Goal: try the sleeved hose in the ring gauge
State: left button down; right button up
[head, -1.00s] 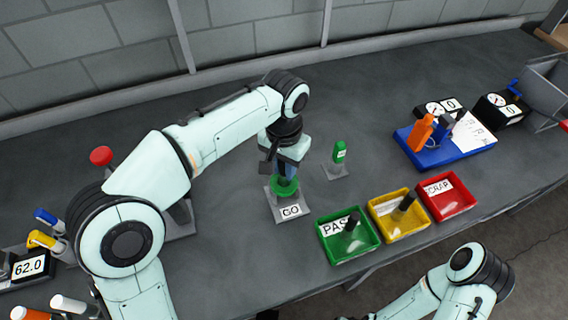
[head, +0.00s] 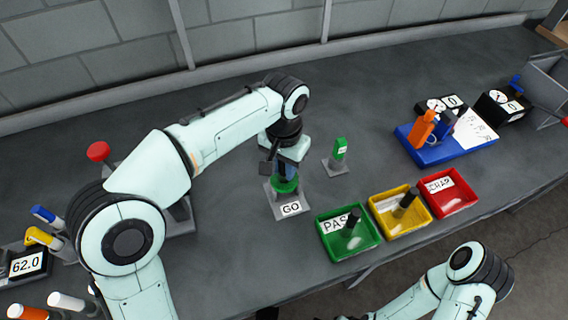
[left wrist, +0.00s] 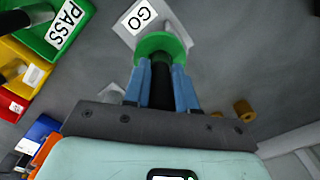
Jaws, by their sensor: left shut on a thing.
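The green GO ring gauge (head: 287,188) stands on a grey plate with a GO label (head: 291,209) in mid-bench. It also shows in the left wrist view (left wrist: 152,41). My left gripper (head: 285,175) is directly above the ring, pointing down, with its blue fingers close to it. The fingers are shut on the black hose (left wrist: 161,88), which runs between them towards the green ring. The hose's far end and its sleeve are hidden, so I cannot tell how far it sits in the ring. My right gripper is out of view.
A green block gauge (head: 340,149) stands on its own plate just right of the ring. Green PASS (head: 332,248), yellow (head: 389,228) and red SCRAP (head: 452,202) trays line the front edge. A blue fixture (head: 440,156) stands at the right. The bench behind the gauges is clear.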

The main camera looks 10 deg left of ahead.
pick_arm(q)
jog(key=shift+f+b, duration=0.3)
jog(key=shift+f, duration=0.25)
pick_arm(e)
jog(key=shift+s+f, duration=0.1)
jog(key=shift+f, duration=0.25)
pick_arm(q)
jog(key=shift+r, duration=0.15)
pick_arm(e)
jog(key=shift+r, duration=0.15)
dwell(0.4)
pick_arm(q)
jog(key=shift+r+p, duration=1.95)
jog(key=shift+r, duration=0.2)
jog(key=shift+r+p, duration=1.65)
jog(key=shift+r, duration=0.7)
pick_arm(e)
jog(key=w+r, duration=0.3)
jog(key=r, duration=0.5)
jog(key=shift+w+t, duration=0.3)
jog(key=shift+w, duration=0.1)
